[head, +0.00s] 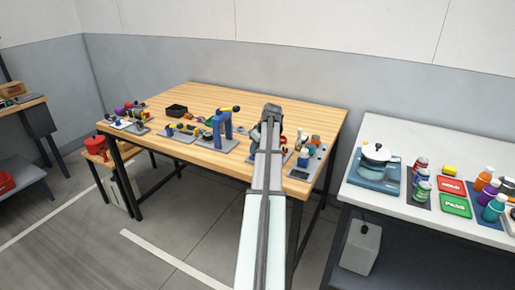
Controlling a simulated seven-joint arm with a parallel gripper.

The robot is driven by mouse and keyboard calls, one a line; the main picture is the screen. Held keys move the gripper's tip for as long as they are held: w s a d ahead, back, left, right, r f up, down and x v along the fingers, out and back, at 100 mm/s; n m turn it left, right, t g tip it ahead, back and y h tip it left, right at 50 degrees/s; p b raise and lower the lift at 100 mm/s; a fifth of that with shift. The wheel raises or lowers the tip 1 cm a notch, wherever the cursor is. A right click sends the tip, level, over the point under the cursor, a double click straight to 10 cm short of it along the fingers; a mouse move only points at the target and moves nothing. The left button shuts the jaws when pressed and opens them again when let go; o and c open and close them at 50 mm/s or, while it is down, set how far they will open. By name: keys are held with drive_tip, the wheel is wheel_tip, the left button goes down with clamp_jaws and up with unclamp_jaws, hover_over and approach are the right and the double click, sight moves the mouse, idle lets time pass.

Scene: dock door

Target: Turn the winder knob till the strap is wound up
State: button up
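My arm reaches forward over the right part of the wooden table (190,92). Its dark end with my gripper (271,112) is above the table, and its fingers cannot be made out. A winder knob and a strap cannot be picked out for sure. A blue upright frame (217,133) with a yellow and black lever stands on a grey plate just left of my arm. Small parts on a grey plate (300,174) lie to the right of my arm, and my arm hides some of what is there.
Several small devices stand along the table's front edge to the left. A black bin (176,111) sits farther back. The back right of the table is clear. A white table (400,212) at right holds a blue device (373,172), cans, bottles and red and green trays.

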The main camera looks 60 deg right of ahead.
drive_tip(key=c, duration=0.4)
drive_tip(key=shift+m, duration=0.3)
drive_tip(key=m+h, duration=0.1)
drive_tip(key=m, duration=0.1)
drive_tip(key=m+g+h, duration=0.1)
drive_tip(key=m, duration=0.1)
drive_tip(key=shift+w+a+m, duration=0.1)
drive_tip(key=shift+a+m, duration=0.05)
drive_tip(key=shift+m, duration=0.25)
drive_tip(key=m+g, duration=0.1)
drive_tip(key=m, duration=0.2)
drive_tip(key=m+g+h, duration=0.1)
drive_tip(key=m, duration=0.2)
drive_tip(key=shift+w, duration=0.2)
drive_tip(key=m+g, duration=0.1)
drive_tip(key=m, duration=0.2)
drive_tip(key=m+g, duration=0.1)
drive_tip(key=m, duration=0.2)
drive_tip(key=shift+w+m+g, duration=0.2)
drive_tip(key=shift+m+g, duration=0.1)
drive_tip(key=shift+g, duration=0.1)
drive_tip(key=m+g, duration=0.1)
drive_tip(key=m, duration=0.2)
drive_tip(key=m+y, duration=0.1)
drive_tip(key=m, duration=0.2)
drive_tip(key=shift+g, duration=0.4)
drive_tip(key=shift+y, duration=0.3)
